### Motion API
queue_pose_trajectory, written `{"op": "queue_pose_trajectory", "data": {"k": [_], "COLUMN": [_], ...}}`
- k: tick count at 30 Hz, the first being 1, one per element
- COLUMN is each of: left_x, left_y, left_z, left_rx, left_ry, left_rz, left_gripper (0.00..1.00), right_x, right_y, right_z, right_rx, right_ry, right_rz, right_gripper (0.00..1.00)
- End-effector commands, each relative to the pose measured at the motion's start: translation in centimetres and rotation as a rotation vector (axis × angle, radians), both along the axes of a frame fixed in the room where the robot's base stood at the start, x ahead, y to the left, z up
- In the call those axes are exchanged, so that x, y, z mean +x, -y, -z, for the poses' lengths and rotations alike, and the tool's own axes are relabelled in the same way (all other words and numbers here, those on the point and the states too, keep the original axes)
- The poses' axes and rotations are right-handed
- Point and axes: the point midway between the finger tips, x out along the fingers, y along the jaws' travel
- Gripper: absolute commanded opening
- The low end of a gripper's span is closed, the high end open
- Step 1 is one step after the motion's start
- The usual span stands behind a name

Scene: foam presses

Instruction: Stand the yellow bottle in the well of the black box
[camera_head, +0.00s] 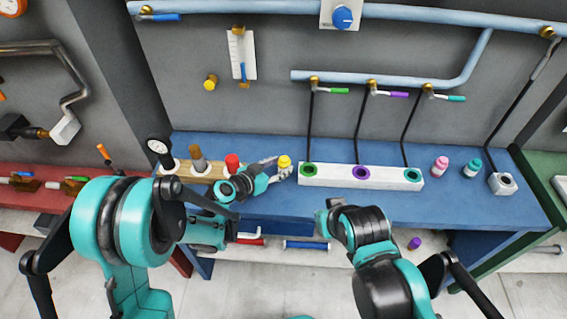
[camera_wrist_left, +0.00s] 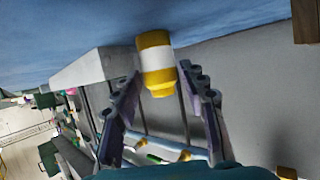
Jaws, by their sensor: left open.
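The yellow bottle (camera_head: 285,162), with a white band, stands on the blue bench left of the long white block. It also shows in the left wrist view (camera_wrist_left: 157,66), between my fingers. My left gripper (camera_head: 277,168) is open around the bottle, and its fingers look apart from it in the left wrist view (camera_wrist_left: 162,105). No all-black box shows. A small pale box (camera_head: 503,184) with a dark round well stands at the bench's right end, below a black hose. My right arm is at the lower right, and its fingers cannot be made out.
A long white block (camera_head: 340,176) with green, purple and teal rings stands mid-bench. A wooden rack (camera_head: 200,170) with a red-topped item (camera_head: 232,162) is at left. Pink (camera_head: 440,166) and teal (camera_head: 472,168) bottles stand left of the pale box. Black hoses hang above the block.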

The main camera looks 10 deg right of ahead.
Motion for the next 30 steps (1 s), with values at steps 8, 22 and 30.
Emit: {"op": "queue_pose_trajectory", "data": {"k": [8, 22, 30], "left_x": [-3.6, -5.5, -7.6], "left_y": [-4.6, -6.8, -10.5], "left_z": [-2.6, -3.6, -6.1], "left_rx": [0.001, 0.002, 0.072], "left_ry": [-0.001, -0.002, -0.153], "left_rz": [-0.002, -0.001, -0.118], "left_gripper": [0.42, 0.42, 0.42], "right_x": [0.0, 0.0, 0.0], "right_y": [0.0, 0.0, 0.0], "right_z": [-1.7, -2.1, -2.1], "right_rx": [0.000, 0.000, 0.000], "right_ry": [0.000, 0.000, 0.000], "right_rz": [0.000, 0.000, 0.000], "right_gripper": [0.00, 0.00, 0.00]}}
